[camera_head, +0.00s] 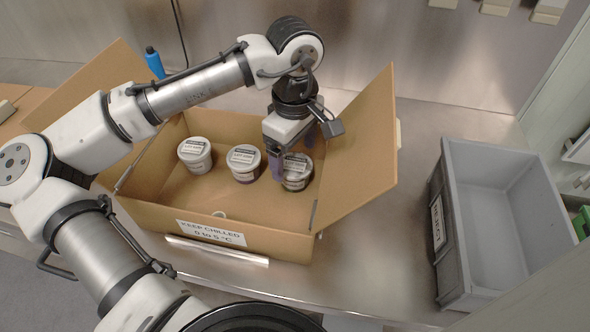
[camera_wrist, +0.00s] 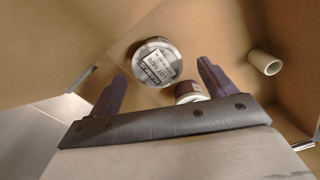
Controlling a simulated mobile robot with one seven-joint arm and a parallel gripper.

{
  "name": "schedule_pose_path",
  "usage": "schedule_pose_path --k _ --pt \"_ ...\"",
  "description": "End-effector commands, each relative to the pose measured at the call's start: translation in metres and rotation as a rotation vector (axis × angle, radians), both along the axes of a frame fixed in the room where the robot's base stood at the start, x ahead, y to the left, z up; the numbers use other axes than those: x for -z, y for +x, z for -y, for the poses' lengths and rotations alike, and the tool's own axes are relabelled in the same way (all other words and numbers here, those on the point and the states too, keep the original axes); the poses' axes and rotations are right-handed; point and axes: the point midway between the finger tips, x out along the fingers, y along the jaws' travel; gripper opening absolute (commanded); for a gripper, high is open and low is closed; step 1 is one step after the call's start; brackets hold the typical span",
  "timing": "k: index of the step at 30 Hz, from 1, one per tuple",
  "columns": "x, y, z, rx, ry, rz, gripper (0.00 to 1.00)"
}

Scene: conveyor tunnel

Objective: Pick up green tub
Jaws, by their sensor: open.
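An open cardboard box (camera_head: 150,215) holds three white-lidded tubs: a left tub (camera_head: 194,155), a middle tub (camera_head: 243,163) with a purplish band, and a right tub (camera_head: 297,172) with a dark side. No tub shows a clear green, so I cannot tell which is the green one. My gripper (camera_head: 291,158) is open, pointing down at the right tub, partly hiding it. In the wrist view, a labelled lid (camera_wrist: 158,63) lies beyond and between the open fingers of my gripper (camera_wrist: 161,74). Contact is not visible. A smaller white-topped item (camera_wrist: 190,91) is partly hidden by the gripper body.
A short pale cylinder (camera_wrist: 264,62) lies in the box, near its front wall. The box's right flap (camera_head: 358,150) stands up close to my gripper. A grey reject bin (camera_head: 448,240) stands empty to the right. A blue bottle (camera_head: 154,62) is behind the box.

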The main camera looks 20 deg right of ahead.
Motion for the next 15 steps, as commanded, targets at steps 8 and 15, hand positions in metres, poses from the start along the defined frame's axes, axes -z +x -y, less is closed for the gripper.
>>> schedule_pose_path --k 8,15 --pt "0.037 0.003 0.002 0.001 0.001 -0.001 0.83" --pt "0.044 0.003 0.003 0.001 0.000 0.000 0.83"
